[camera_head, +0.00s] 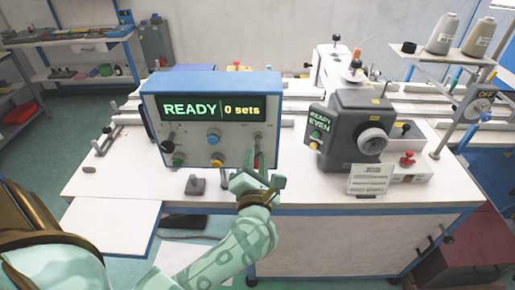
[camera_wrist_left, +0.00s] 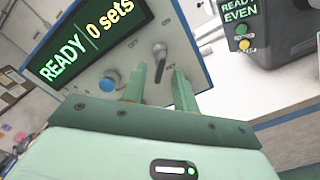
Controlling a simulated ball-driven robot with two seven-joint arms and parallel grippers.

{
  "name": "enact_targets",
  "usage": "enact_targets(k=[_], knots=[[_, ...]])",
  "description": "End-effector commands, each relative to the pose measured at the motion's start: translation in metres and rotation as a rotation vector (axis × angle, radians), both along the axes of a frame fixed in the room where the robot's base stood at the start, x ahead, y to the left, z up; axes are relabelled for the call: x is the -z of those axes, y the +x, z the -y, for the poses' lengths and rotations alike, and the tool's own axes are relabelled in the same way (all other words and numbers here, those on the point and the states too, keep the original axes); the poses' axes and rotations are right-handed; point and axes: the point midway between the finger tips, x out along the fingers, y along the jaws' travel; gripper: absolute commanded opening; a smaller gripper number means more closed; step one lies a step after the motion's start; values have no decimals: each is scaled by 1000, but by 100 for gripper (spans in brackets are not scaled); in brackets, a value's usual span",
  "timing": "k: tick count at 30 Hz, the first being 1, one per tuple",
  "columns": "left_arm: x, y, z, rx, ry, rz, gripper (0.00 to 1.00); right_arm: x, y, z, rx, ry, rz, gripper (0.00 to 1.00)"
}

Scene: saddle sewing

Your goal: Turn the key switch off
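The blue-edged control box (camera_head: 212,85) stands on the white table, and its display reads "READY" and "0 sets". The key switch (camera_wrist_left: 160,52), a grey metal key with a round base, is on the panel's lower right. My left gripper (camera_head: 256,163) is in front of the panel's lower right corner. In the left wrist view its two green fingers (camera_wrist_left: 161,74) are apart, with the key showing between and just beyond the tips. I see no contact with the key. My right gripper is in neither view.
A blue knob (camera_wrist_left: 109,85) sits left of the fingers on the panel. A dark machine head (camera_head: 352,130) reading "READY EVEN" stands to the right, with a "JOB" card (camera_head: 368,180) before it. A small grey block (camera_head: 195,186) lies below the box. Thread cones (camera_head: 442,34) stand far right.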

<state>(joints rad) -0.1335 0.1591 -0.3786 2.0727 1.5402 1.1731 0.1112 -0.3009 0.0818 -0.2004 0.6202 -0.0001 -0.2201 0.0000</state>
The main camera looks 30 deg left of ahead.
Motion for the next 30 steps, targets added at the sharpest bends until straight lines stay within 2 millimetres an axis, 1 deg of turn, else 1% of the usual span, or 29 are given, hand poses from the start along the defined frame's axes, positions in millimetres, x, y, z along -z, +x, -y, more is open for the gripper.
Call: enact_targets(k=[1,3,7,12,19,20,21,23,30], knots=[[1,10,-6,0,2,4,29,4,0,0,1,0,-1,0],[1,22,-13,0,3,3,29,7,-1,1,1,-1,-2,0],[1,37,-22,1,3,1,29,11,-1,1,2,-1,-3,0],[1,46,-27,1,1,0,29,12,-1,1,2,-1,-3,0],[0,46,-28,1,1,0,29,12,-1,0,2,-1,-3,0],[0,46,-28,1,1,0,26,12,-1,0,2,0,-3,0],[0,46,-28,1,1,0,15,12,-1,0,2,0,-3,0],[0,46,-28,1,1,0,0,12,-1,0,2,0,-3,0],[0,46,-27,1,-2,2,0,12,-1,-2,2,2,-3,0]])
